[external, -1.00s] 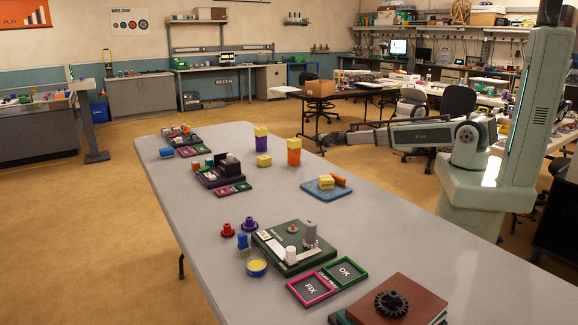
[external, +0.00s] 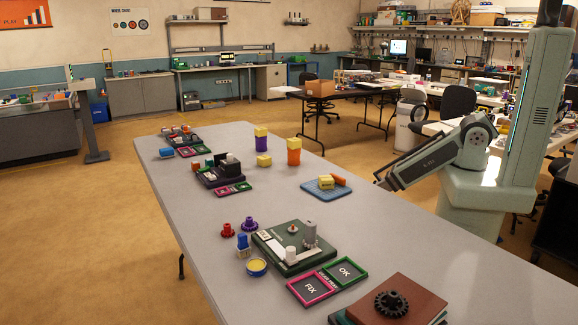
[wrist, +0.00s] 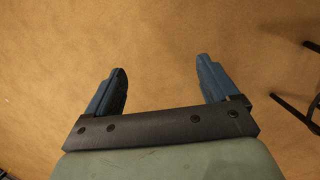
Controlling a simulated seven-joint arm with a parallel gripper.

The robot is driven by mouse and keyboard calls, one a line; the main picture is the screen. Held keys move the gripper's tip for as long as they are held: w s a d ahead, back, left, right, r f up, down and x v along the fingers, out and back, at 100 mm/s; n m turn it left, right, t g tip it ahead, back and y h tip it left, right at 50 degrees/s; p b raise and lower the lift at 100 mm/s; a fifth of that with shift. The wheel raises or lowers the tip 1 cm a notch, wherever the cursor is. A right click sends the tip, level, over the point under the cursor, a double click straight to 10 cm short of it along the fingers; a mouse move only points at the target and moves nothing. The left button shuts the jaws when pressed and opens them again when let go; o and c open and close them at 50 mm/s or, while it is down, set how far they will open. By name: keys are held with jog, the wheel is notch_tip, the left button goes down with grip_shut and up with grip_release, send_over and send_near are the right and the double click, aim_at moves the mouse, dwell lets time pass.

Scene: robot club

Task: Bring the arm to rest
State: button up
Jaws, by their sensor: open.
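My gripper (wrist: 161,78) shows in the wrist view with its two blue fingers wide apart and nothing between them. Only bare tan floor (wrist: 160,30) lies beyond the fingers. In the external view my arm is folded low beside the column at the right, sloping down to the left. The arm's end is near the table's right edge, and the fingers cannot be made out there.
A long grey table (external: 290,215) bears a green gear board (external: 280,262), FIX and OK trays (external: 313,290), a blue mat (external: 313,192) and yellow-topped blocks (external: 293,145). Dark legs (wrist: 295,112) stand at the wrist view's right.

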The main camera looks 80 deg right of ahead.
jog(key=s+a+m+g+y, duration=0.1)
jog(key=s+a+g, duration=0.1)
jog(key=s+a, duration=0.4)
jog(key=s+a+m+g+y, duration=0.1)
jog(key=s+a+g, duration=0.1)
jog(key=s+a, duration=0.4)
jog(key=s, duration=0.4)
jog(key=shift+s+g, duration=0.3)
jog(key=shift+g, duration=0.1)
